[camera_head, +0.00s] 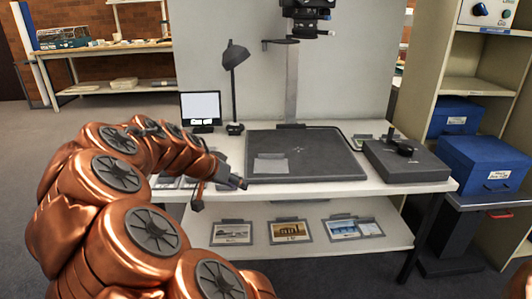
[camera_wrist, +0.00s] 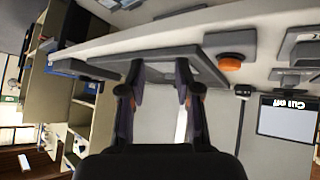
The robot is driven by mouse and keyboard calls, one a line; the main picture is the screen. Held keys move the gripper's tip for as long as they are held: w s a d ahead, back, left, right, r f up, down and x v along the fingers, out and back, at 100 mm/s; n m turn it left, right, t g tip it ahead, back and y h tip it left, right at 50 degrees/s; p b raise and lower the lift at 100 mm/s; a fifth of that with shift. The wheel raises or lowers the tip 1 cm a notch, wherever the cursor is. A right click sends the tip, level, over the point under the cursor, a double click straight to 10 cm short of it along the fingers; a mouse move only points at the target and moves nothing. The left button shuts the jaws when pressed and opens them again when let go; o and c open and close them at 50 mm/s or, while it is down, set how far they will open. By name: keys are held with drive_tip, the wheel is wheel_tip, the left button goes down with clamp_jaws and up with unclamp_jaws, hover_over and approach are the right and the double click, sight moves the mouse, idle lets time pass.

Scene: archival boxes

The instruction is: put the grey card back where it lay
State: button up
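A pale grey card (camera_head: 271,165), which looks like the grey card, lies flat on the left part of the dark board (camera_head: 325,165) on the table. My gripper (camera_head: 220,192) is at the table's front left edge, left of the board and apart from the card. In the wrist view my gripper (camera_wrist: 160,75) has its two fingers spread with a gap between them and nothing held. The dark board (camera_wrist: 207,68) shows beyond the fingertips. I cannot make out the card clearly there.
A grey box (camera_head: 405,160) stands right of the board, and a lamp (camera_head: 233,60) and small screen (camera_head: 201,106) behind left. A camera column (camera_head: 291,80) rises behind the board. Several pictures, one orange-toned (camera_head: 290,230), lie on the lower shelf (camera_head: 265,248). Blue boxes (camera_head: 485,160) stand at right.

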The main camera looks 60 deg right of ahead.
drive_tip(key=s+a+f+n+y, duration=0.2)
drive_tip(key=s+a+n, duration=0.3)
drive_tip(key=a, duration=0.7)
drive_tip(key=s+a+f+n+g+y, duration=0.1)
drive_tip(key=s+a+f+n+y, duration=0.2)
drive_tip(key=a, duration=0.9)
drive_tip(key=s+a+f+n+g+y, duration=0.1)
drive_tip(key=s+a+f+n+y, duration=0.1)
drive_tip(key=s+a+n, duration=0.7)
drive_tip(key=s+a+y, duration=0.1)
drive_tip(key=s+a, duration=0.2)
drive_tip(key=shift+f+y, duration=0.35)
drive_tip(key=shift+y, duration=0.05)
drive_tip(key=shift+n, duration=0.3)
